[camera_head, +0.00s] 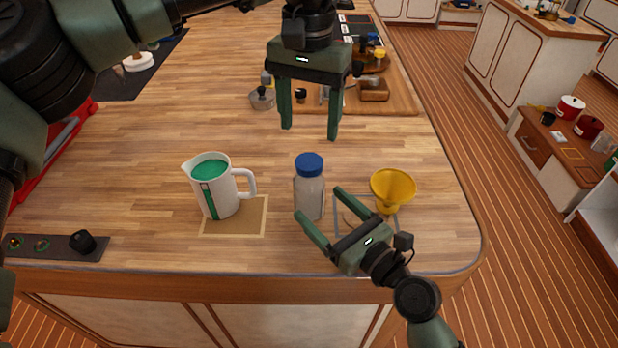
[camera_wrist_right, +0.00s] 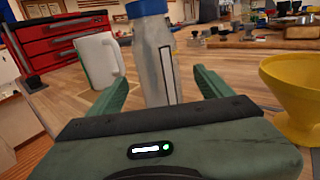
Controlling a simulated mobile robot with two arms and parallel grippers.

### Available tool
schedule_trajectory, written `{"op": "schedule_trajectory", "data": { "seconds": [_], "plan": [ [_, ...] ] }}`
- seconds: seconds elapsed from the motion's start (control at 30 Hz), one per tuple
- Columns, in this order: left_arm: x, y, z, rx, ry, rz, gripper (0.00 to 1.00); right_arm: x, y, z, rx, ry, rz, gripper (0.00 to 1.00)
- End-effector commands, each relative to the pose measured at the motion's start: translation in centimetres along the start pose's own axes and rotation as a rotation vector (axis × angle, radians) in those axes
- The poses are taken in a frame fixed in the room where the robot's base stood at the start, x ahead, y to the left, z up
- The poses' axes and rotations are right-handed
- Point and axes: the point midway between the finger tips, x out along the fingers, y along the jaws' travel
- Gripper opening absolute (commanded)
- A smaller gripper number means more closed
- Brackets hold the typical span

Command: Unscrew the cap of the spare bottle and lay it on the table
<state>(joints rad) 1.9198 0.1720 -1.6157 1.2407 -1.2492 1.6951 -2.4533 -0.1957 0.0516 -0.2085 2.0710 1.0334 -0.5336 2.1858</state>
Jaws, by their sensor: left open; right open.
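The spare bottle (camera_head: 310,198) stands upright on the table (camera_head: 130,150), with its blue cap (camera_head: 309,164) on top. My left gripper (camera_head: 310,134) is open and empty, pointing down above and behind the cap, apart from it. My right gripper (camera_head: 318,211) is open and low at the bottle, its fingers on either side of the bottle body without visible grip. In the right wrist view the bottle (camera_wrist_right: 155,60) stands between the two fingers of the right gripper (camera_wrist_right: 163,88), and the blue cap (camera_wrist_right: 146,8) is partly cut off by the top edge.
A white jug (camera_head: 215,188) with green contents stands left of the bottle on a tan mat (camera_head: 258,222). A wooden board (camera_head: 400,98) with small items lies behind. The table's front edge is near.

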Motion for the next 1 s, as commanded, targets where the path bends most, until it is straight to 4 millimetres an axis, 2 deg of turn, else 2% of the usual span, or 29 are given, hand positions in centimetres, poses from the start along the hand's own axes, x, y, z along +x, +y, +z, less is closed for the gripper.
{"op": "schedule_trajectory", "data": {
  "seconds": [0.17, 0.6, 0.77, 1.0],
  "plan": [
    [-0.1, -0.1, 0.0, 0.000, 0.000, -0.003, 0.64, 0.9, 0.0, 0.1, 0.003, -0.003, 0.000, 0.80],
    [0.0, 0.0, 0.0, 0.000, 0.000, -0.001, 0.64, 7.0, 0.0, 0.0, 0.002, -0.001, 0.000, 0.80],
    [0.0, 0.0, 0.0, 0.000, 0.000, -0.001, 0.64, 7.8, 0.0, 0.0, 0.001, 0.001, 0.000, 0.80],
    [0.0, 0.0, 0.0, 0.000, 0.000, -0.001, 0.64, 7.8, 0.0, 0.0, 0.001, 0.001, 0.000, 0.80]
  ]
}}
